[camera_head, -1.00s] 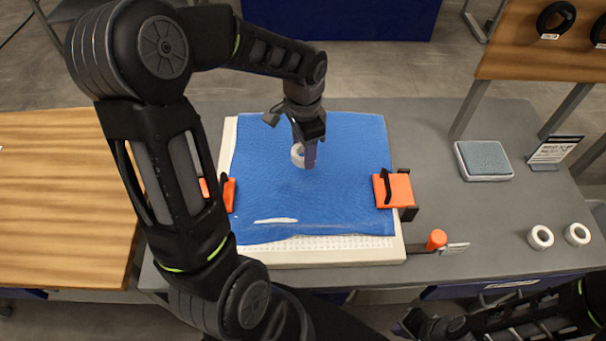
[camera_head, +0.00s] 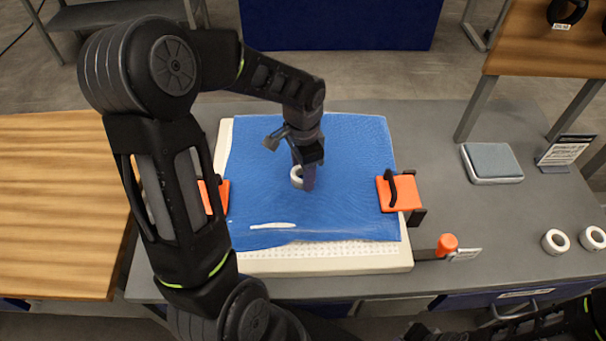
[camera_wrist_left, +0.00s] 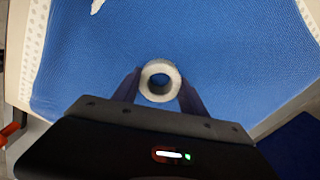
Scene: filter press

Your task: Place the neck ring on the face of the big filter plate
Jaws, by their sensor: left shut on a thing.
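The big filter plate (camera_head: 330,262) is a pale, perforated slab on the grey table, mostly covered by a blue cloth (camera_head: 350,150). My left gripper (camera_head: 304,182) is over the middle of the cloth, pointing down. It is shut on a white neck ring (camera_head: 296,177). In the left wrist view, the ring (camera_wrist_left: 148,92) sits between the two fingers (camera_wrist_left: 160,92) with its round hole facing the camera. I cannot tell whether the ring touches the cloth. Only a dark edge of my right gripper (camera_head: 420,332) shows at the bottom, mostly cut off.
Orange clamps stand at the plate's left (camera_head: 222,195) and right (camera_head: 399,192) edges. An orange knob (camera_head: 447,243) is at the lower right. Two white rings (camera_head: 555,242) (camera_head: 592,238) and a grey pad (camera_head: 491,161) lie on the table's right side.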

